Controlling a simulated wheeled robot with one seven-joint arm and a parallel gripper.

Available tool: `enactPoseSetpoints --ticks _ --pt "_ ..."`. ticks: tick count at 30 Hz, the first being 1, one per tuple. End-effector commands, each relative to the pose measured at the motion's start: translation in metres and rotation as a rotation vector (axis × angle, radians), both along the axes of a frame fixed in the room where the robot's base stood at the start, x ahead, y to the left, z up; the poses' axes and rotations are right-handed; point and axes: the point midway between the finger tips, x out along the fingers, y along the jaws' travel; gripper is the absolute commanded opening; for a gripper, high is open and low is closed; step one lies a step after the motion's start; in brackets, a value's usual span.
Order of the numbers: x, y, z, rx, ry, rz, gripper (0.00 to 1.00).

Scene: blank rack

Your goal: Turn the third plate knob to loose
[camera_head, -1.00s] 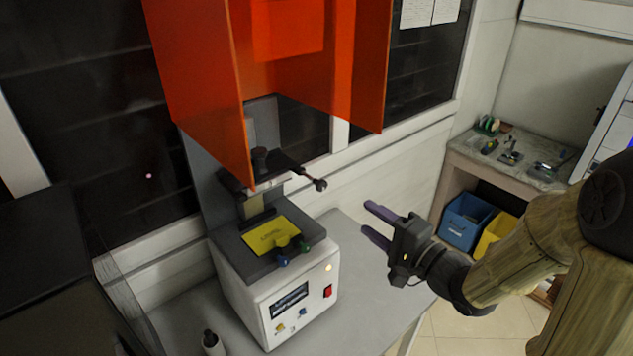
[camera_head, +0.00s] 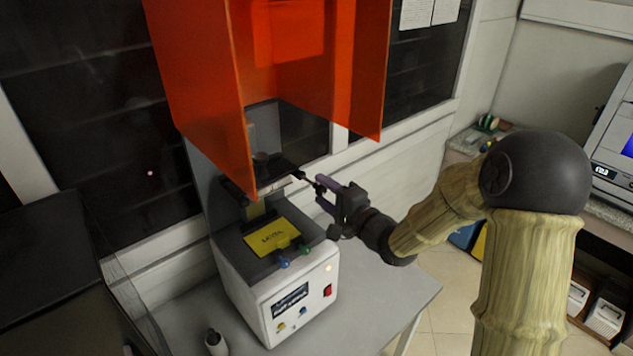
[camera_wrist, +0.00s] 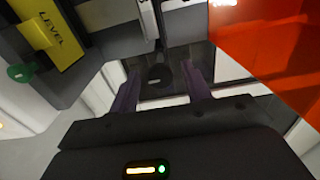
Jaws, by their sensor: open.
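A white and grey printer stands on the grey table, its orange cover (camera_head: 320,75) raised. A dark lever with a round black knob (camera_wrist: 157,76) sticks out to the right of its upper holder. In the head view my gripper (camera_head: 319,191) is at this lever end and hides the knob. In the wrist view my gripper (camera_wrist: 160,70) is open, with a purple finger on each side of the knob; I cannot tell if they touch it. A green knob (camera_head: 305,249) and a blue knob (camera_head: 283,262) sit in front of the yellow LEVEL plate (camera_head: 270,237). Which knob counts as third is not marked.
The orange cover hangs close above and left of my gripper. The white printer body (camera_head: 300,295) is below it. A small bottle (camera_head: 215,342) stands at the table's front left. The grey table (camera_head: 385,300) is clear to the printer's right.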

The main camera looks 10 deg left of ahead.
Motion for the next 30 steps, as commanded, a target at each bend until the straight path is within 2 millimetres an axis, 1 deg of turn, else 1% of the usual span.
enactPoseSetpoints --ticks 1,6,10,16,17,18,23,30 --pt "0.005 0.007 0.002 0.001 0.001 0.003 0.48" --pt "0.017 0.021 0.001 -0.001 0.001 0.001 0.48" --pt "0.02 0.025 0.0 0.0 0.0 0.001 0.48" --pt "0.02 0.024 0.0 0.0 0.0 0.0 0.48" --pt "0.02 0.024 0.0 0.0 0.0 -0.001 0.44" --pt "0.021 0.023 0.0 0.0 0.0 -0.002 0.36" --pt "0.021 0.022 0.0 0.0 0.0 -0.003 0.05" --pt "0.021 0.022 -0.001 -0.006 -0.007 -0.004 0.04"
